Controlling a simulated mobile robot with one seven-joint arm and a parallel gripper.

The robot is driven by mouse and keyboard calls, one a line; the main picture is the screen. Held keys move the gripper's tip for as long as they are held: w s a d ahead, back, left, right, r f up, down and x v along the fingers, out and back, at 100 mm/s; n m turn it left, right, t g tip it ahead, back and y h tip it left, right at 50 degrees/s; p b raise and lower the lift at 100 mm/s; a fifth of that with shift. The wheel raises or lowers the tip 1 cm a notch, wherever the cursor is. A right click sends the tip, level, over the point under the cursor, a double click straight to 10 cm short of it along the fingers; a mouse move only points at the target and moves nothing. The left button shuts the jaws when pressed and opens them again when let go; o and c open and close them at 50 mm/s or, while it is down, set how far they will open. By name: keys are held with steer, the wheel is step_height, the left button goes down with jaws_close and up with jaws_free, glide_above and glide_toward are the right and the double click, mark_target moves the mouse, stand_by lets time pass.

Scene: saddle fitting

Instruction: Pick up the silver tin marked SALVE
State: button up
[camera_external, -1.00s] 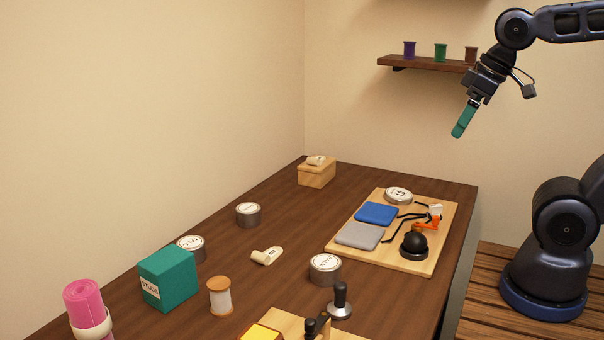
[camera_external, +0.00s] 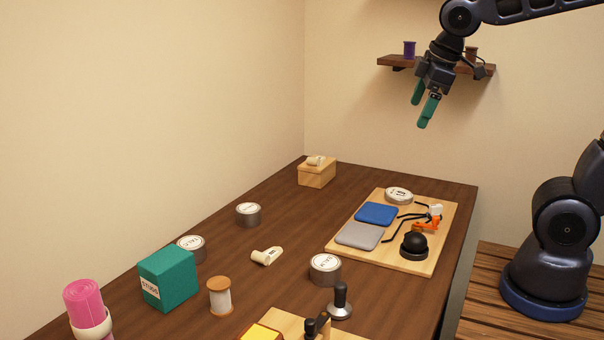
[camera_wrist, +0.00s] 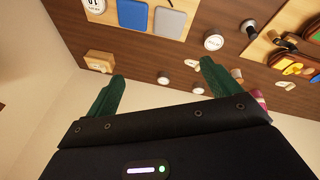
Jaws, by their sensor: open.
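Several round silver tins with white lids are on the table; their lettering is too small to read surely, so I cannot tell which is marked SALVE. One tin (camera_external: 325,269) stands beside the board, another (camera_external: 248,214) near the wall side, a third (camera_external: 190,248) behind the green box, and one (camera_external: 398,196) on the board's far end. In the wrist view tins show near the board (camera_wrist: 214,41) and farther off (camera_wrist: 163,78). My gripper (camera_external: 421,106) is open and empty, high above the table's far right end; its green fingers also show in the wrist view (camera_wrist: 162,75).
The wooden board (camera_external: 405,262) holds blue and grey pads and a black knob. A green box (camera_external: 168,278), thread spool (camera_external: 220,297), pink roll (camera_external: 85,308), cream piece (camera_external: 266,256) and black-handled tool (camera_external: 340,302) stand around. The wall shelf (camera_external: 400,62) is behind my gripper.

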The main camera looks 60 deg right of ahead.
steer(key=w+f+n+h, duration=0.15)
steer(key=w+n, duration=0.35)
steer(key=w, duration=0.7)
steer(key=n+g, duration=0.1)
steer(key=n, duration=1.5)
glide_above(248, 208)
steer(key=s+a, duration=0.2)
steer(key=a, duration=0.1)
step_height(248, 208, down, 23)
steer(key=shift+h, duration=0.45)
steer(key=x, duration=1.1)
steer(key=shift+s, duration=0.3)
steer(key=shift+a, duration=0.1)
steer(key=shift+c, duration=0.4)
steer(key=c, duration=1.1)
